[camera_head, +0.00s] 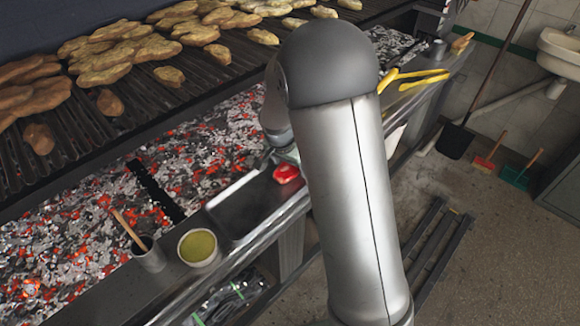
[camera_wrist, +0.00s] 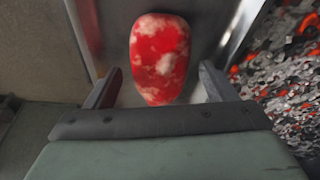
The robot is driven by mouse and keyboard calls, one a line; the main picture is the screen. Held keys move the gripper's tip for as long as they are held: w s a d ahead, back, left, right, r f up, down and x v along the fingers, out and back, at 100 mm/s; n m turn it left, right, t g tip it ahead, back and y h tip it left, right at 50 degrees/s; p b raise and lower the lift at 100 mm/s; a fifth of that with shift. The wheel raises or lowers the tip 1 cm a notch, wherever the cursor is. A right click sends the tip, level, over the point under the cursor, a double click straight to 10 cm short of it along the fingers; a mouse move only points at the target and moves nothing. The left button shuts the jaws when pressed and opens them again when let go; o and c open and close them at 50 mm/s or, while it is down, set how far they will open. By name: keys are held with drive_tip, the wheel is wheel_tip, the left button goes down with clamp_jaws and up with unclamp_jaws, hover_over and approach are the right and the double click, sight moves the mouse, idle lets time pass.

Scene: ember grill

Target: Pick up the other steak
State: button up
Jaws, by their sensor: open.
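A raw red steak with pale fat marbling (camera_head: 286,173) lies at the far right end of the metal tray (camera_head: 232,212) on the grill's front ledge. In the wrist view the steak (camera_wrist: 160,58) sits just ahead of my gripper (camera_wrist: 158,82). The two fingers are apart, one to each side of the steak's near end, with gaps on both sides. In the head view my arm hides most of my gripper. Only this one raw steak shows.
Glowing coals (camera_head: 90,235) lie behind the ledge, below a grate (camera_head: 105,125) with many browned pieces. A cup with a brush (camera_head: 148,255) and a bowl of green sauce (camera_head: 198,247) stand left of the tray. Yellow-handled tongs (camera_head: 420,78) lie to the right.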

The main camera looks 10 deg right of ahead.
drive_tip(key=c, duration=1.1)
drive_tip(key=shift+c, duration=0.2)
